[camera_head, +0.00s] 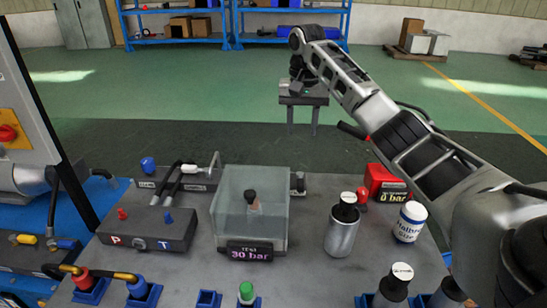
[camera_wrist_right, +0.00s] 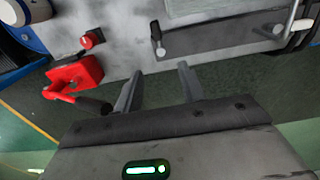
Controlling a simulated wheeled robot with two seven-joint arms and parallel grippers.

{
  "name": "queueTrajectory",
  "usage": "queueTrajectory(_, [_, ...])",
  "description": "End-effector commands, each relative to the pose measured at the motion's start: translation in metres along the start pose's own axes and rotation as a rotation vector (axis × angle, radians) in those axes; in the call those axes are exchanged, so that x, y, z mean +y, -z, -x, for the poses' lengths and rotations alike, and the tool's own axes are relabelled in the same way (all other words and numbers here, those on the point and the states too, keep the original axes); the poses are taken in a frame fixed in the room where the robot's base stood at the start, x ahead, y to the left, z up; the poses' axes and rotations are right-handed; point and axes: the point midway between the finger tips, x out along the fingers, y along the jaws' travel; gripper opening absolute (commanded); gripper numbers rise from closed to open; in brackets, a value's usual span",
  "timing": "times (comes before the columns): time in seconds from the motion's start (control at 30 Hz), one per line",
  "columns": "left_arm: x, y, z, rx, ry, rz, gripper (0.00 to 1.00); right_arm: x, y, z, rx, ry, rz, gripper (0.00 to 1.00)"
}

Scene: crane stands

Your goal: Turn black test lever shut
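A dark plate (camera_head: 160,184) lies along the table's far edge, behind the clear test box (camera_head: 222,215) with its 30 bar display (camera_head: 250,252). A small dark fitting (camera_head: 298,184) stands at the plate's right end; it looks like the black test lever, and I cannot tell its angle. In the right wrist view this fitting (camera_wrist_right: 157,38) shows at the plate's left end. My right gripper (camera_head: 297,90) is beyond the table's far edge. Its fingers (camera_wrist_right: 159,90) are apart with nothing between them, clear of the plate. My left gripper is not in view.
A red gauge box (camera_head: 384,182) reading 0 bar stands right of the plate; its black-ended handle (camera_wrist_right: 95,104) is close to my right fingers. A metal bottle (camera_head: 342,235) and a white jar (camera_head: 409,225) stand nearby.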

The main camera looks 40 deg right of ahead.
Motion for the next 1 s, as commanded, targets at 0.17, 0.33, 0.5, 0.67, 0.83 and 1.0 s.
queueTrajectory(0.17, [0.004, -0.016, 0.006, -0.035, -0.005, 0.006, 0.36, 0.001, 0.000, -0.017, -0.002, -0.003, -0.001, 0.40])
queueTrajectory(0.33, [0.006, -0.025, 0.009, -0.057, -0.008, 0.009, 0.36, 0.002, -0.001, -0.051, -0.004, -0.005, -0.001, 0.40])
queueTrajectory(0.5, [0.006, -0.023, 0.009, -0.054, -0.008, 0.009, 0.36, 0.001, -0.001, -0.089, -0.004, -0.003, -0.001, 0.40])
queueTrajectory(0.67, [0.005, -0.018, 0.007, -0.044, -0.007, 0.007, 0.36, 0.001, -0.001, -0.121, -0.003, -0.002, -0.001, 0.40])
queueTrajectory(0.83, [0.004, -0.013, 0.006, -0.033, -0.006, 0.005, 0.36, 0.001, -0.001, -0.146, -0.002, -0.002, -0.001, 0.40])
queueTrajectory(1.0, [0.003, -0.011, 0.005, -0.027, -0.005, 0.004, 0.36, 0.001, 0.000, -0.157, 0.000, -0.001, 0.000, 0.40])
